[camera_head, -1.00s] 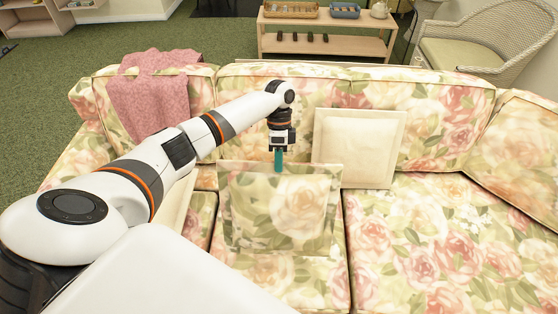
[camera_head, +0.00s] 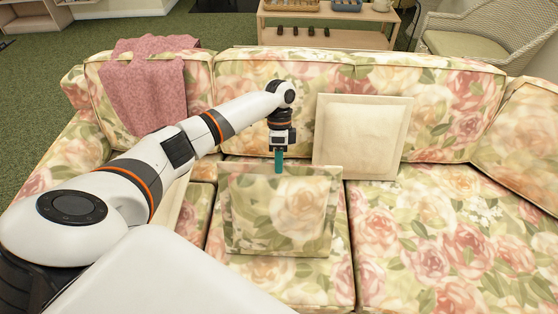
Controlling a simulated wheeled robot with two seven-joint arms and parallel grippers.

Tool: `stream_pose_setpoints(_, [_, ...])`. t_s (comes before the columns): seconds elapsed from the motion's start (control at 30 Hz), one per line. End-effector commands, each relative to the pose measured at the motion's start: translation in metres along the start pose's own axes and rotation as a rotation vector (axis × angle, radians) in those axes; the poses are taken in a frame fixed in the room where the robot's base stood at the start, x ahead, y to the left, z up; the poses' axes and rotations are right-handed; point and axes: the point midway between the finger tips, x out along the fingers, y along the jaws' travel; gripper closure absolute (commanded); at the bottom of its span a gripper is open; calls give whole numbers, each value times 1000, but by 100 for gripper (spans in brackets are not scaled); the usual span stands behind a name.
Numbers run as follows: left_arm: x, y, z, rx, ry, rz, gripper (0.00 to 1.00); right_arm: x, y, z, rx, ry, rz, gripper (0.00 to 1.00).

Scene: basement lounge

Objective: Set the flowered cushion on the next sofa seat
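The flowered cushion (camera_head: 285,215) hangs upright over the middle sofa seat (camera_head: 300,285), its flowered face toward me. My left gripper (camera_head: 278,161) points down at the cushion's top edge, its teal fingers shut on it. Whether the cushion's lower edge touches the seat I cannot tell. The sofa (camera_head: 440,230) has the same flower pattern; its right seat is bare at the front. My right gripper is not in view.
A cream cushion (camera_head: 361,137) leans on the sofa back, right of the held cushion. A pink throw (camera_head: 155,85) drapes over the back at left. Another cream piece (camera_head: 172,205) is mostly hidden behind my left arm. A wicker chair (camera_head: 490,40) stands behind.

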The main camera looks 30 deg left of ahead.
Motion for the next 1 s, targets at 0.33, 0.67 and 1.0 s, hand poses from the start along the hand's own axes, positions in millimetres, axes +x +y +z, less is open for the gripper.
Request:
stream_pose_setpoints(0.33, [1,0,0,0,1,0,64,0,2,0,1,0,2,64])
stream_pose_setpoints(0.67, [-42,1,1,0,-3,4,64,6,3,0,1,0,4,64])
stream_pose_setpoints(1.0, [-108,0,0,-1,-1,2,64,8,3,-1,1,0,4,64])
